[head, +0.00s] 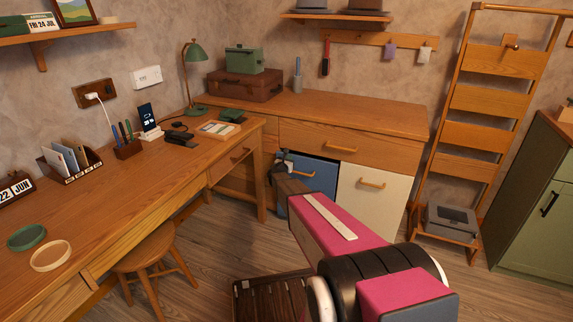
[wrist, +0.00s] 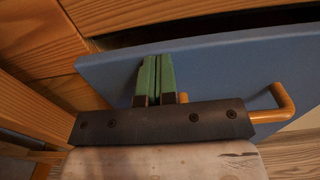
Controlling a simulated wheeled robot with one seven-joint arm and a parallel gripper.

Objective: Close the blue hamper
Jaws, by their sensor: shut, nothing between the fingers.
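The blue hamper (head: 322,181) is in the wooden cabinet, left of a white one. In the wrist view its blue front (wrist: 225,72) leans out from the cabinet, with a dark gap along its top edge. Its wooden handle (wrist: 287,102) is at the right, partly hidden behind my gripper's body. My gripper (head: 279,158) is at the left part of the blue front. In the wrist view its green fingers (wrist: 156,68) are together and empty, over the blue face. I cannot tell whether they touch it.
The white hamper front (head: 367,205) beside it looks closed. A drawer (head: 350,145) lies above both. The desk (head: 190,165) runs along the left, with a stool (head: 150,255) by it. A ladder shelf (head: 485,100) stands at the right. A dark slatted crate (head: 270,297) is on the floor.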

